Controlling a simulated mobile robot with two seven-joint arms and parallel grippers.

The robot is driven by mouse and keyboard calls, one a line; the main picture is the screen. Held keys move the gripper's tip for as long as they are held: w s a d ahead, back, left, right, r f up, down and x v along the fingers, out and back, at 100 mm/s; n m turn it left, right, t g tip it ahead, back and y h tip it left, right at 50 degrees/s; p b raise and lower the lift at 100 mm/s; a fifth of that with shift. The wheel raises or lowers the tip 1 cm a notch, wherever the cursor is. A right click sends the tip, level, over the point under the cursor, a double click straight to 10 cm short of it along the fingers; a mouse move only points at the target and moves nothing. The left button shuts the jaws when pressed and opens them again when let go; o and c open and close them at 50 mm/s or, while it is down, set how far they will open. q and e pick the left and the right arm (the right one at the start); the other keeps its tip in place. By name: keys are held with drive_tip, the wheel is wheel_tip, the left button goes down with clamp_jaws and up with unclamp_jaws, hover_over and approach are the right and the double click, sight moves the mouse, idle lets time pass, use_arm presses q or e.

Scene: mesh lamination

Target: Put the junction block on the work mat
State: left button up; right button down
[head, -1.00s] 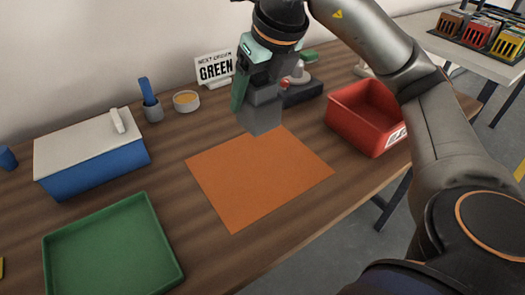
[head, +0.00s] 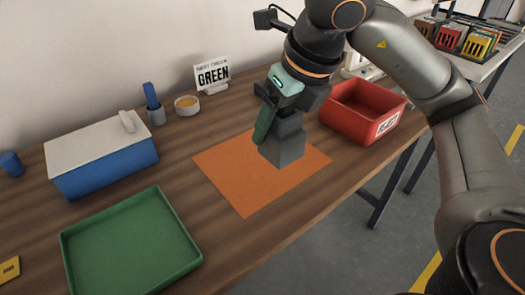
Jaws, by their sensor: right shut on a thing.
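The junction block (head: 283,150) is a dark grey block in the head view, at the upper right part of the orange work mat (head: 238,188). My right gripper (head: 278,120) comes down from above and is shut on the block's upper part; a green finger shows on its left side. The block's bottom is at or just above the mat; I cannot tell whether it touches. The block looks upright. My left gripper is not in view.
A green tray (head: 190,262) lies at the front left, and a blue box with a white lid (head: 100,165) stands behind it. A red bin (head: 345,122) stands close to the right of my right gripper.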

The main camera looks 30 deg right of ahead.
drive_tip(key=w+d+f, duration=0.1)
drive_tip(key=w+f, duration=0.2)
drive_tip(key=w, duration=0.1)
drive_tip(key=w+d+f+b, duration=0.1)
drive_tip(key=w+f, duration=0.3)
drive_tip(key=w+d+f, duration=0.2)
drive_tip(key=w+f, duration=0.2)
drive_tip(key=shift+f, duration=0.25)
drive_tip(key=shift+s+f, duration=0.1)
drive_tip(key=shift+f, duration=0.35)
drive_tip(key=shift+b, duration=0.3)
drive_tip(key=shift+f, duration=0.2)
unclamp_jaws()
